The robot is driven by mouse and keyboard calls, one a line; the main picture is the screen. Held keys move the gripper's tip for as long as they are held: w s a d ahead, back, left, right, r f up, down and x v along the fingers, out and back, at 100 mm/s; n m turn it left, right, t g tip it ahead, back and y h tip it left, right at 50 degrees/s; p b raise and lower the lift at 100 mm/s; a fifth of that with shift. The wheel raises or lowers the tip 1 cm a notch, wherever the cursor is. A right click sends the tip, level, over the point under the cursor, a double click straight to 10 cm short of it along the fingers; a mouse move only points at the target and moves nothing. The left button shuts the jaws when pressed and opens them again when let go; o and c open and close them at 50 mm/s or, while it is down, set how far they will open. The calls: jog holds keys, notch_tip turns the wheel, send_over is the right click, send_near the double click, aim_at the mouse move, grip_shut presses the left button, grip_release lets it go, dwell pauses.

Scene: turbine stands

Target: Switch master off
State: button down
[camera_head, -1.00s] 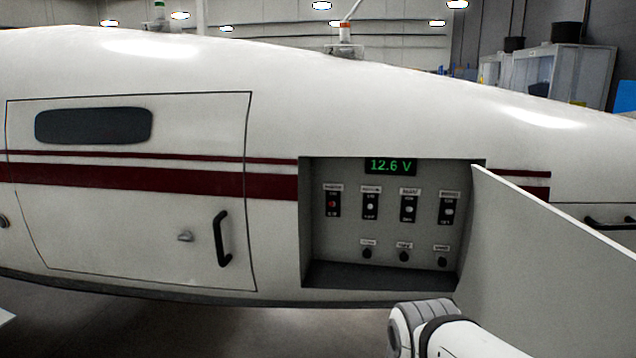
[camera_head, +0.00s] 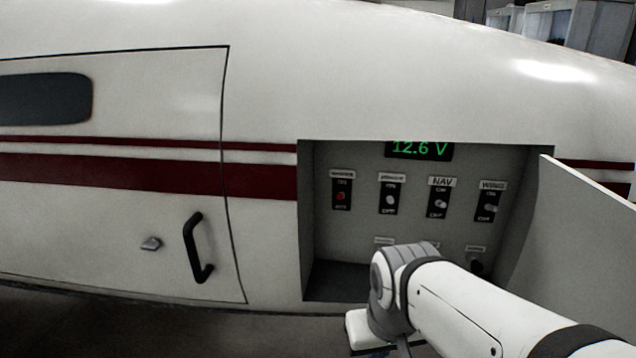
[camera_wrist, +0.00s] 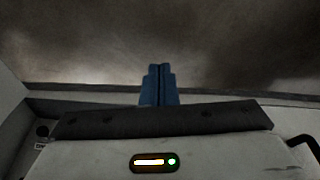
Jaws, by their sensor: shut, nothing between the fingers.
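The open panel recess (camera_head: 330,245) in the white fuselage holds a row of labelled switches. The leftmost is a black switch plate with a red toggle (camera_head: 340,196); its label is too blurred to read surely, and I cannot tell its position. To its right are three switches with pale toggles, one labelled NAV (camera_head: 440,203). My gripper's blue fingers (camera_wrist: 159,70) are shut and empty in the wrist view, apart from any switch. In the head view my arm stands in front of the panel's lower part; the fingertips are hidden there.
A green 12.6 V display (camera_head: 419,149) is lit above the switches. The open panel door (camera_head: 590,225) stands out at the right. Left is a closed cabin door with a black handle (camera_head: 196,248). A dark knob (camera_wrist: 42,130) shows in the wrist view.

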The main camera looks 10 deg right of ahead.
jog(key=w+a+r+m+t+y+p, duration=0.2)
jog(key=w+a+r+t+p, duration=0.3)
jog(key=w+r+p, duration=0.5)
jog(key=m+t+h+p, duration=0.3)
jog(key=m+h+p, duration=0.1)
jog(key=m+p, duration=0.35)
send_near(340, 196)
notch_tip(340, 196, up, 2)
jog(key=s+d, duration=0.1)
jog(key=shift+s+d+r+p, duration=0.2)
jog(key=shift+d+p, duration=0.05)
jog(key=shift+p, duration=0.15)
jog(key=shift+f, duration=0.1)
jog(key=b+x, duration=0.5)
jog(key=x, duration=0.5)
jog(key=shift+w+a, duration=0.1)
